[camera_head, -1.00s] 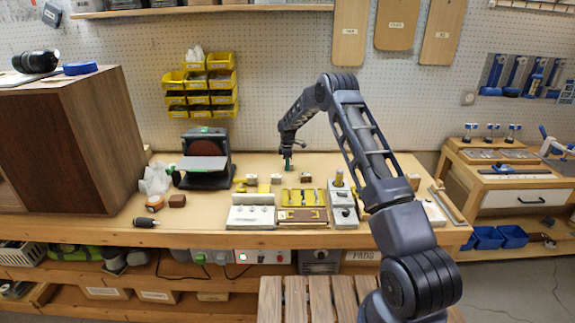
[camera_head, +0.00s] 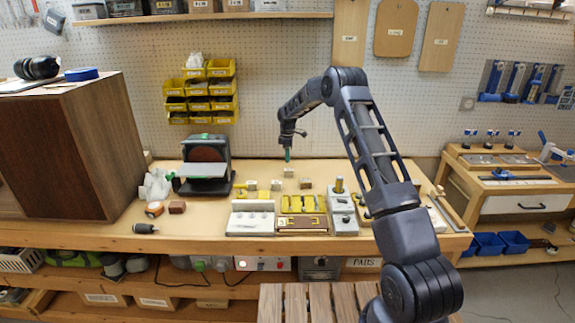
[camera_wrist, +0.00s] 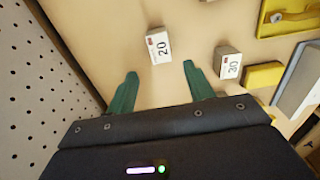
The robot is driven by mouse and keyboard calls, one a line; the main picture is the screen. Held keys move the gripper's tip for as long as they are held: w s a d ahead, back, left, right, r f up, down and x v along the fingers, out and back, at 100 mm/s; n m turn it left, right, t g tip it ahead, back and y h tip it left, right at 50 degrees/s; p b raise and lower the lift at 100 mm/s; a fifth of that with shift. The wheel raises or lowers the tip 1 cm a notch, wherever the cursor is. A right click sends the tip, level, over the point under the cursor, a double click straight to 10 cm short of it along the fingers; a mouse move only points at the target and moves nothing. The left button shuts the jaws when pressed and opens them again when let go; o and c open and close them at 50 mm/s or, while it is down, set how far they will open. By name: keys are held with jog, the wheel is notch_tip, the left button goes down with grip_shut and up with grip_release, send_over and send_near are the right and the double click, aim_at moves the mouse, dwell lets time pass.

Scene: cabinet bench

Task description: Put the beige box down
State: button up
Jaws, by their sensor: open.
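A small pale beige box (camera_head: 289,172) rests on the bench top toward the back. In the wrist view a box with a white label reading "20" (camera_wrist: 159,46) lies beyond the fingertips, apart from them, and appears to be the same one. My gripper (camera_head: 288,155) is above it, its green fingers (camera_wrist: 159,70) spread with nothing between them. A second small box labelled "30" (camera_wrist: 229,64) sits to the right in the wrist view.
Small yellow blocks (camera_head: 251,185), a brown block (camera_head: 305,183) and a yellow tray (camera_head: 303,202) sit nearby. A sander (camera_head: 206,166) stands left. The pegboard (camera_wrist: 40,75) rises close behind. Bare bench lies around the "20" box.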

jog(key=s+d+r+m+t, duration=0.15)
jog(key=s+d+r, duration=0.3)
jog(key=r, duration=0.55)
jog(key=s+d+r+m, duration=0.2)
jog(key=s+d+r, duration=0.25)
jog(key=r, duration=0.55)
jog(key=s+d+r+m, duration=0.2)
jog(key=s+d+r, duration=0.25)
jog(key=s, duration=0.25)
jog(key=s+d+r+m, duration=0.2)
jog(key=s+d+r, duration=0.1)
jog(key=s+r, duration=0.35)
jog(key=s+d+r+m+t, duration=0.1)
jog(key=s+d+r+m, duration=0.15)
jog(key=s, duration=0.65)
jog(key=s+d+r+m+t, duration=0.1)
jog(key=s+d+m, duration=0.25)
jog(key=s, duration=0.65)
jog(key=s+d+f+m, duration=0.2)
jog(key=s, duration=0.7)
jog(key=s+d+f+m+t, duration=0.1)
jog(key=s+d+f+m, duration=0.1)
jog(key=s, duration=0.8)
jog(key=shift+d+f, duration=0.55)
jog(key=shift+m, duration=0.25)
jog(key=o, duration=0.4)
